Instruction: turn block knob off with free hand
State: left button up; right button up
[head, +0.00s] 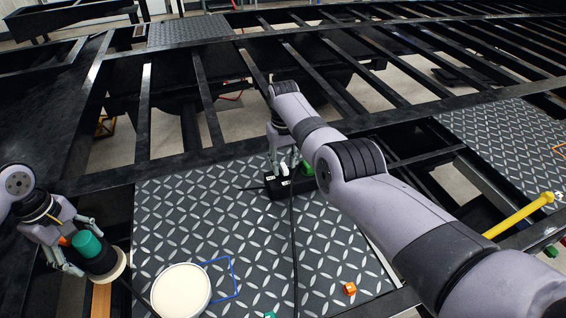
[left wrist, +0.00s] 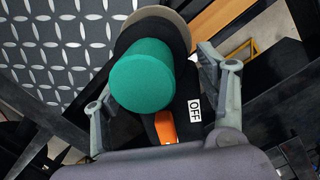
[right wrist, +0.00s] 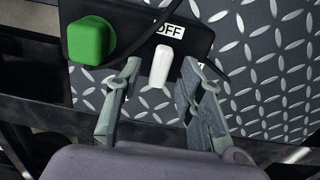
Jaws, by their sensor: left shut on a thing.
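A black power block (head: 272,189) lies on the diamond plate near its far edge, a cable running from it. In the right wrist view the block (right wrist: 135,52) bears a green part (right wrist: 90,40), an OFF label and a white knob (right wrist: 161,66). My right gripper (head: 283,158) is at the block. In the right wrist view its fingers (right wrist: 160,78) are apart, one on each side of the knob, with gaps visible. My left gripper (head: 84,246) is shut on a black tool with a teal cap (left wrist: 143,77), an orange switch (left wrist: 165,127) and an OFF label.
A cream round disc (head: 181,290) and a blue frame (head: 232,276) lie on the diamond plate (head: 240,220). A small orange block (head: 349,288) lies near its front right. A yellow bar (head: 518,214) is at right. Black trailer beams with open gaps surround the plate.

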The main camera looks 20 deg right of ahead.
aim_at(283, 166)
pick_arm(q)
jog(key=shift+r, duration=0.15)
pick_arm(e)
notch_tip(283, 166, up, 12)
jog(key=shift+f, duration=0.2)
dwell(0.5)
